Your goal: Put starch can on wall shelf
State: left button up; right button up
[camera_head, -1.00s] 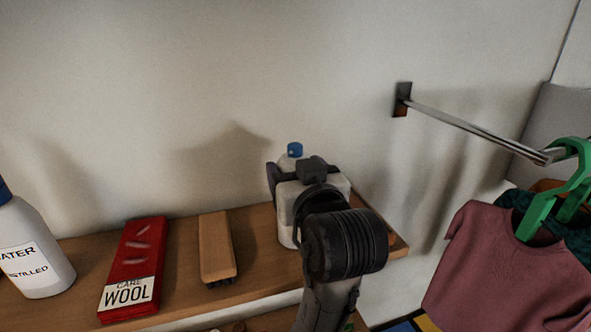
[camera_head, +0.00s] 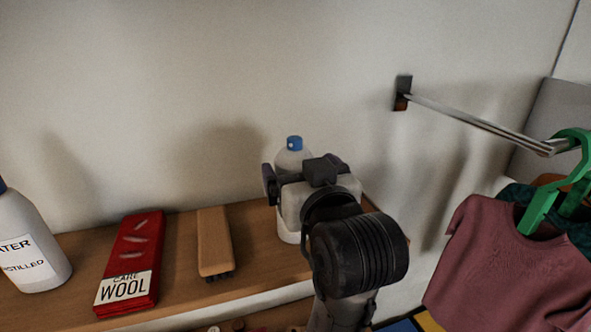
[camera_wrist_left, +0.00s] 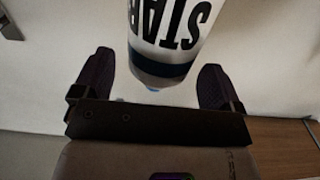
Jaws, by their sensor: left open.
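The starch can (camera_head: 292,158) is white with a blue cap and stands upright on the wooden wall shelf (camera_head: 270,262), near its right end. In the left wrist view the can (camera_wrist_left: 172,35) shows part of its "STAR" lettering and a blue band. My left gripper (camera_head: 302,178) is at the can, on its near side, and hides much of it in the head view. Its two fingers (camera_wrist_left: 155,82) are apart, with clear gaps to the can on both sides. My right gripper is not in view.
A wooden brush (camera_head: 214,240), a red wool care box (camera_head: 130,262) and a distilled water bottle (camera_head: 30,245) stand or lie on the shelf to the left. A metal rail (camera_head: 475,122) with hung clothes (camera_head: 500,260) is at the right.

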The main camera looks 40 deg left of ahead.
pick_arm(q)
jog(key=b+v, duration=0.3)
jog(key=v, duration=0.6)
jog(key=shift+d, duration=0.1)
jog(key=shift+s+r, duration=0.1)
